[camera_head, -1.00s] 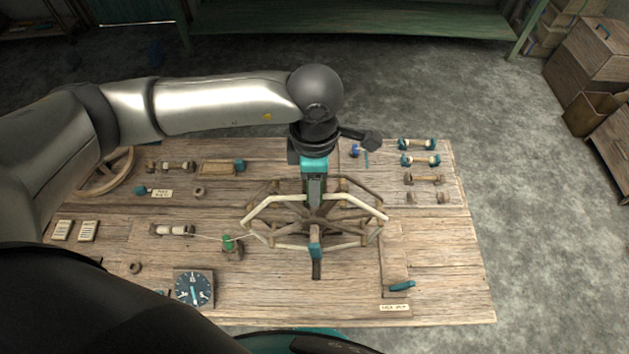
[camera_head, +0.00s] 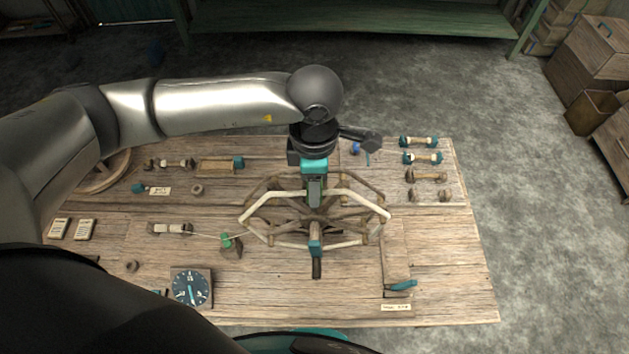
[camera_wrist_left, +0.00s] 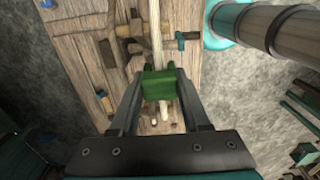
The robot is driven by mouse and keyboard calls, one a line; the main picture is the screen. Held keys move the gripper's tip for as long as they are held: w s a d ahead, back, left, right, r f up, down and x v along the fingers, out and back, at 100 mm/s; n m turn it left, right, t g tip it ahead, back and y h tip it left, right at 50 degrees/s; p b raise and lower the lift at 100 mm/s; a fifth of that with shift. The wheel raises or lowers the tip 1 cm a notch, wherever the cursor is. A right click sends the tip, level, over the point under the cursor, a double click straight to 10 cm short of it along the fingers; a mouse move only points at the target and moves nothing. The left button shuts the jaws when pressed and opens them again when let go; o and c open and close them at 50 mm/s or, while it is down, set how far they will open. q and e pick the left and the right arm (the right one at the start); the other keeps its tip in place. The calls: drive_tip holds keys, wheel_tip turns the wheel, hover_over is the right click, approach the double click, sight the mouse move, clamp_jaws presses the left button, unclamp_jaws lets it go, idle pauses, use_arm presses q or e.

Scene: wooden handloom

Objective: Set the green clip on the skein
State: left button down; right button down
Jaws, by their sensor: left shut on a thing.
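My left gripper (camera_head: 315,203) points down over the far side of the wooden skein winder (camera_head: 318,222). In the left wrist view the gripper (camera_wrist_left: 160,88) is shut on the green clip (camera_wrist_left: 158,83), a small dark green block between the fingertips. The white skein (camera_head: 262,203) is stretched round the winder's arms. In the wrist view the skein (camera_wrist_left: 155,22) runs up from behind the clip, and a pale piece shows below it. I cannot tell whether the clip grips the skein. The clip is hidden by the gripper in the head view. My right gripper is not in view.
A thread runs from a spool (camera_head: 172,229) past a green-topped post (camera_head: 229,243) to the winder. A dial (camera_head: 191,288) lies front left and a teal-handled crank (camera_head: 401,286) front right. Several bobbins (camera_head: 422,157) lie back right. The front middle of the table (camera_head: 280,300) is clear.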

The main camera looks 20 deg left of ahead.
use_arm(q)
drive_tip(key=shift+f, duration=0.35)
unclamp_jaws()
idle(0.5)
drive_tip(key=shift+r, duration=0.2)
drive_tip(key=shift+r+p, duration=1.95)
drive_tip(key=shift+r, duration=1.45)
drive_tip(key=shift+f, duration=0.1)
